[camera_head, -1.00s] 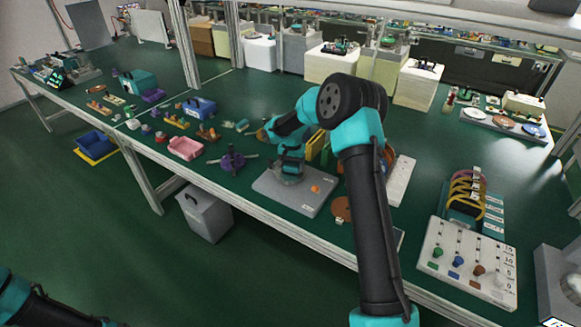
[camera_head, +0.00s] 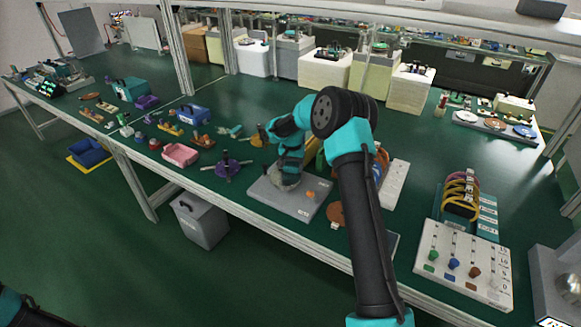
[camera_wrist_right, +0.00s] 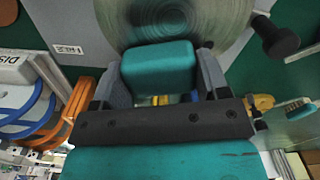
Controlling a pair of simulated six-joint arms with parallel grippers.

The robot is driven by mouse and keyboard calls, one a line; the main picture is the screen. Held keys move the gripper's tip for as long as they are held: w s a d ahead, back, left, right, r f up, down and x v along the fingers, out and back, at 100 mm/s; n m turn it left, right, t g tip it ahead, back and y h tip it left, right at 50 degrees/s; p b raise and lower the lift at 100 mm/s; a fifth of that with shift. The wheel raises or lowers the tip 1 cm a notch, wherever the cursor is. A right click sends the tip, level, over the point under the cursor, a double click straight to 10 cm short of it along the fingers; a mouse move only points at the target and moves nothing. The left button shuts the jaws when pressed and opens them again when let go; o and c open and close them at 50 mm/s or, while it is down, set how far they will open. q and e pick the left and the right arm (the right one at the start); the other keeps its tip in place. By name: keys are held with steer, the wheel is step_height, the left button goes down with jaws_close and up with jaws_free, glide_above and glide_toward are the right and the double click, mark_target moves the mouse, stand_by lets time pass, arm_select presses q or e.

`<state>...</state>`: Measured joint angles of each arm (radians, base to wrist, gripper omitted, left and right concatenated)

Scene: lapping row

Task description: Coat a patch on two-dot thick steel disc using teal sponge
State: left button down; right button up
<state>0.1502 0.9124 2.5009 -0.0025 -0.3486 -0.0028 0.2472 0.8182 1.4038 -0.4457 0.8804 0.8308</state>
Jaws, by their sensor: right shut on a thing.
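The steel disc (camera_head: 284,185) sits on a grey plate (camera_head: 268,199) near the table's front edge. In the right wrist view the disc (camera_wrist_right: 212,22) is a wide, shiny round face with ring marks, partly hidden by the sponge. Its dots cannot be made out. My right gripper (camera_head: 290,172) is over the disc, shut on the teal sponge (camera_wrist_right: 158,68), a rounded block between its two fingers. The sponge overlaps the disc face; I cannot tell whether they touch. My left gripper is out of view.
A purple spoked piece (camera_head: 227,167) stands left of the plate. A small orange thing (camera_head: 311,194) is on the plate. A brown disc (camera_head: 336,213) lies to its right. A white knob panel (camera_head: 462,264) is farther right. Blue and orange discs stand near the gripper.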

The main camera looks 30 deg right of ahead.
mark_target(281, 182)
stand_by(0.4)
steer(key=shift+s+a+r, duration=0.1)
steer(key=shift+s+a, duration=0.2)
steer(key=shift+a, duration=0.3)
steer(key=shift+s+a+f, duration=0.1)
steer(key=shift+s+a, duration=0.15)
steer(key=shift+a, duration=0.35)
steer(key=shift+s+a+r, duration=0.1)
steer(key=shift+s+a, duration=0.2)
steer(key=shift+a, duration=0.3)
steer(key=shift+s+a, duration=0.45)
steer(key=shift+a, duration=0.45)
steer(key=shift+s+a, duration=0.45)
steer(key=shift+a, duration=0.4)
steer(key=shift+w+a, duration=0.3)
steer(key=shift+w, duration=0.25)
